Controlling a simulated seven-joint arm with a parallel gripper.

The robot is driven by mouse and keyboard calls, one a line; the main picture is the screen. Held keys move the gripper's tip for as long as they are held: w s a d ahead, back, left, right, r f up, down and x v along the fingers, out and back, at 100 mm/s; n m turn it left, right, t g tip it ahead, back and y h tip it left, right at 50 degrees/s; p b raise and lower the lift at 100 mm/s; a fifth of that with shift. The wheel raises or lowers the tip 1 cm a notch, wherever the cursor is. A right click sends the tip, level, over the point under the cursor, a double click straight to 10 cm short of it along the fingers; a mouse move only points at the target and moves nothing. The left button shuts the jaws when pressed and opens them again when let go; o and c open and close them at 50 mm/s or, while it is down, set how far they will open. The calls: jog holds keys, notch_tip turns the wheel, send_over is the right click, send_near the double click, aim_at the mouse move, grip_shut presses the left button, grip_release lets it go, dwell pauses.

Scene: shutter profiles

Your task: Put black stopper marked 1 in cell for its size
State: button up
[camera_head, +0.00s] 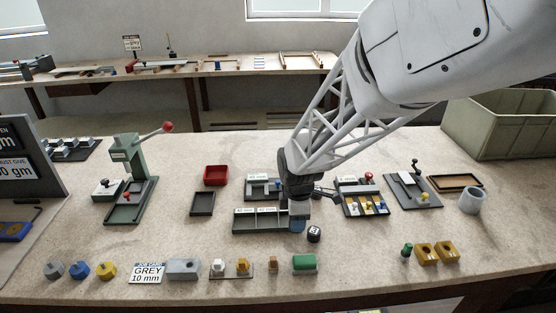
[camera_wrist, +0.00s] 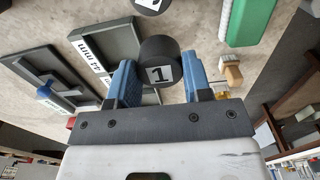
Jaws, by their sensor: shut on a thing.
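The black stopper marked 1 (camera_wrist: 160,58) is between the blue fingers of my gripper (camera_wrist: 160,84) in the wrist view. My gripper is shut on it, and its white label with the 1 faces the wrist camera. In the head view my gripper (camera_head: 298,225) is at the right end of the front grey tray (camera_head: 258,232) and hides the held stopper. The tray has cells with white size labels, and it shows beside the left finger in the wrist view (camera_wrist: 122,38). I cannot tell the stopper's height above it.
A second black stopper (camera_head: 314,234) stands on the table just right of my gripper. A green block (camera_head: 304,263) lies in front. Another grey tray (camera_head: 258,188) is behind, and a rack with coloured pieces (camera_head: 362,198) stands to the right. Bare table lies left of the front tray.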

jog(key=shift+w+a+f, duration=0.1)
jog(key=shift+w+a, duration=0.05)
jog(key=shift+w, duration=0.85)
jog(key=shift+w+a+f, duration=0.1)
jog(key=shift+w+a, duration=0.1)
jog(key=shift+w, duration=0.85)
jog(key=shift+w+a+f, duration=0.1)
jog(key=shift+w+a, duration=0.05)
jog(key=shift+w, duration=0.85)
jog(key=shift+f, duration=1.75)
jog(key=shift+f, duration=0.15)
jog(key=o, duration=1)
notch_tip(320, 180, up, 12)
jog(key=shift+r, duration=0.2)
